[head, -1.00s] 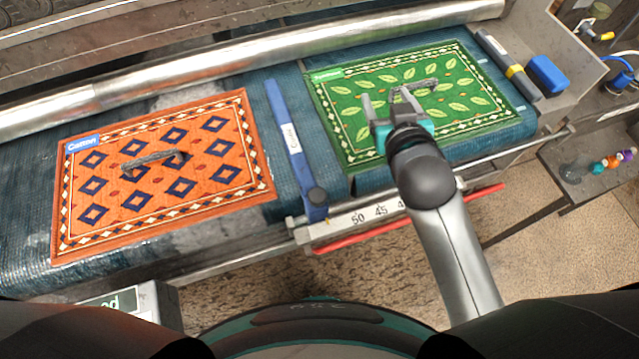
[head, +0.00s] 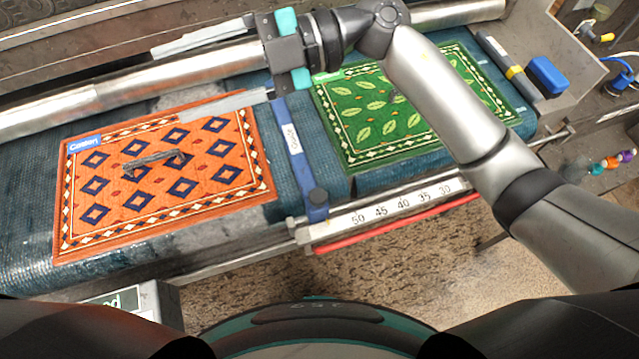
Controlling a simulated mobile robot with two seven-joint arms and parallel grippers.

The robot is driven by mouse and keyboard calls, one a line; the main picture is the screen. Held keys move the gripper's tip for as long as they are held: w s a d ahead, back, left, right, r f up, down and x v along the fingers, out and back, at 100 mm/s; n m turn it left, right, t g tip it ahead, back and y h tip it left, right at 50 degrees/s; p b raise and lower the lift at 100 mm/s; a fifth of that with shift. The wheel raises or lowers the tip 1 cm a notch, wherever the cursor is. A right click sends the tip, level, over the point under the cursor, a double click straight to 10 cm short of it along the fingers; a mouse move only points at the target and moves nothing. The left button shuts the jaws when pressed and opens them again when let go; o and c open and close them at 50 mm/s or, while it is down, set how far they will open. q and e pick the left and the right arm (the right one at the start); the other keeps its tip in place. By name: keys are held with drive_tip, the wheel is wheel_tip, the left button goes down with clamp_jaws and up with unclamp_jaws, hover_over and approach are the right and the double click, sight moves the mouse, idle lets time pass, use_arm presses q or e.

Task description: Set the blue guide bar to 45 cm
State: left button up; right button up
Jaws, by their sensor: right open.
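The blue guide bar (head: 290,140) lies across the belt between the orange rug (head: 215,175) and the green rug (head: 375,125). Its near end has a dark round knob (head: 318,197) and sits just left of the 50 mark on the white scale (head: 400,205). The scale reads 50, 45, 40, 35, 30 from left to right. My right gripper (head: 170,83) is wide open, with its long fingers pointing left above the far part of the belt and the roller. Its lower finger and body overlap the guide bar's far end in the picture; I cannot tell whether they touch. My left gripper is out of view.
A metal roller (head: 60,112) runs along the back. The orange rug carries a dark handle (head: 155,160). My right arm covers part of the green rug. A red bar (head: 385,228) runs below the scale. A blue block (head: 547,77) sits at the right.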

drive_tip(key=d+f+h, duration=0.3)
drive_tip(key=f+h, duration=0.3)
drive_tip(key=m+h, duration=0.1)
drive_tip(key=h, duration=0.8)
approach(319, 195)
drive_tip(key=shift+t, duration=0.4)
drive_tip(key=x, duration=0.8)
drive_tip(key=shift+s+a+f, duration=0.1)
drive_tip(key=shift+s+f, duration=0.05)
drive_tip(key=shift+s, duration=0.3)
clamp_jaws()
